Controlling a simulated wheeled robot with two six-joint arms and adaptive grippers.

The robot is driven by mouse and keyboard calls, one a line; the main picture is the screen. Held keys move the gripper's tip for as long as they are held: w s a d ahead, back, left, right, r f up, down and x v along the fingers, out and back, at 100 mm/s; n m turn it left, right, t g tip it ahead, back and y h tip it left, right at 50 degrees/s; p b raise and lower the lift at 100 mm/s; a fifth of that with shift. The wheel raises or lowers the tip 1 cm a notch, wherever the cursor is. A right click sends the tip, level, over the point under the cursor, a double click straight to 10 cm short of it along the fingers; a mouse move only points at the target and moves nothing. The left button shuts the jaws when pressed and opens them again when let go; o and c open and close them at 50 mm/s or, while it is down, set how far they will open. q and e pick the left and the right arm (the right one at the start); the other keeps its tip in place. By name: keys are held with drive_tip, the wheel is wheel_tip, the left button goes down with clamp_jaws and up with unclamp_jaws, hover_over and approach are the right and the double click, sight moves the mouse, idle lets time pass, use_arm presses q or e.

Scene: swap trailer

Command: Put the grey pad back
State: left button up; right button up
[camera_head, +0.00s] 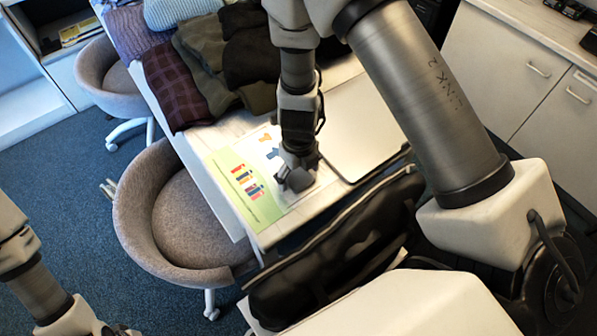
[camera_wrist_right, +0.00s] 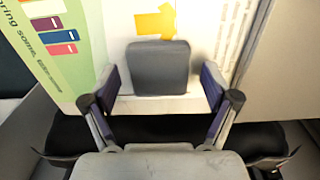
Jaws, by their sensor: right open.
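The grey pad (camera_wrist_right: 158,68) shows in the right wrist view as a dark, rounded square over the printed sheet, near the table's front edge. My right gripper (camera_wrist_right: 160,88) is open, with one finger on each side of the pad and a gap on both sides. In the head view my right gripper (camera_head: 297,172) reaches down to the sheet and largely hides the pad. I cannot tell how high the fingertips are above the table. Only a small part of my left gripper (camera_head: 122,331) shows at the bottom edge in the head view, and its jaws are cut off.
The printed sheet (camera_head: 243,186) has a green strip and coloured figures. A flat silver panel (camera_head: 362,125) lies right of it. Folded clothes (camera_head: 176,85) cover the far left of the table. A black bag (camera_head: 338,252) is along the front edge. A grey chair (camera_head: 180,215) stands left.

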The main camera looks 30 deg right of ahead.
sight(298, 175)
drive_tip(key=shift+r, duration=0.1)
wheel_tip(298, 175, up, 7)
drive_tip(key=p, duration=0.4)
drive_tip(key=shift+w, duration=0.1)
wheel_tip(298, 175, up, 5)
drive_tip(key=shift+r+p, duration=0.1)
drive_tip(key=shift+p, duration=0.75)
